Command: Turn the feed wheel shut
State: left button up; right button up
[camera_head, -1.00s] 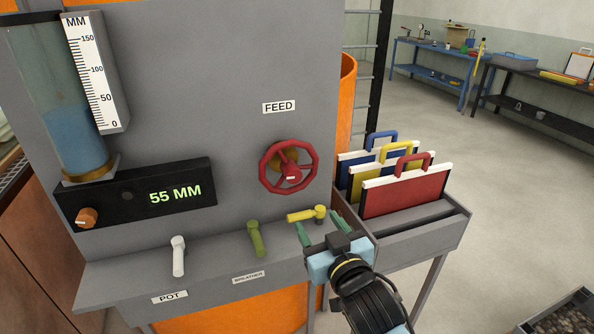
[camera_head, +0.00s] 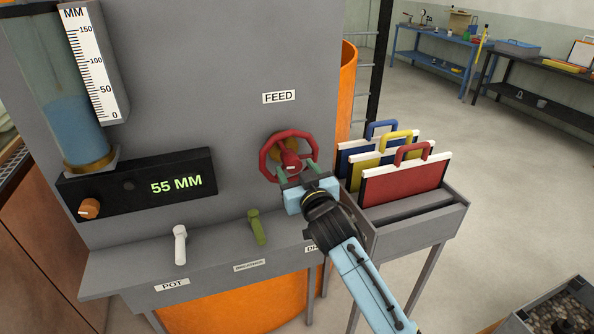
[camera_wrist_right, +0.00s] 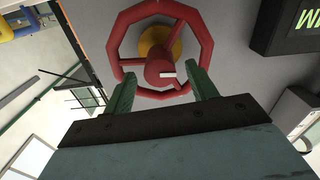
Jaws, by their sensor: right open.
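The red feed wheel (camera_head: 271,146) is mounted on the grey panel below the FEED label (camera_head: 279,97). Its red hub has a white mark, and a brass-coloured part shows behind it. My right gripper (camera_head: 297,166) is at the lower right of the wheel. In the right wrist view the wheel (camera_wrist_right: 119,40) fills the upper middle, and the green fingers of my right gripper (camera_wrist_right: 162,86) stand apart on either side of its lower part. No grip on the rim shows; whether the fingers touch it I cannot tell. My left gripper is not in view.
The display (camera_head: 150,187) reads 55 MM beside a glass tube (camera_head: 73,125) of blue water. A white lever (camera_head: 180,245) and a green lever (camera_head: 257,227) stand on the ledge below. A rack (camera_head: 425,215) holds blue, yellow and red handled boards to the right.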

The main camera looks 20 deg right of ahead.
jog(key=shift+w, duration=0.1)
grip_shut()
dwell(0.4)
jog(key=shift+w+d, duration=0.1)
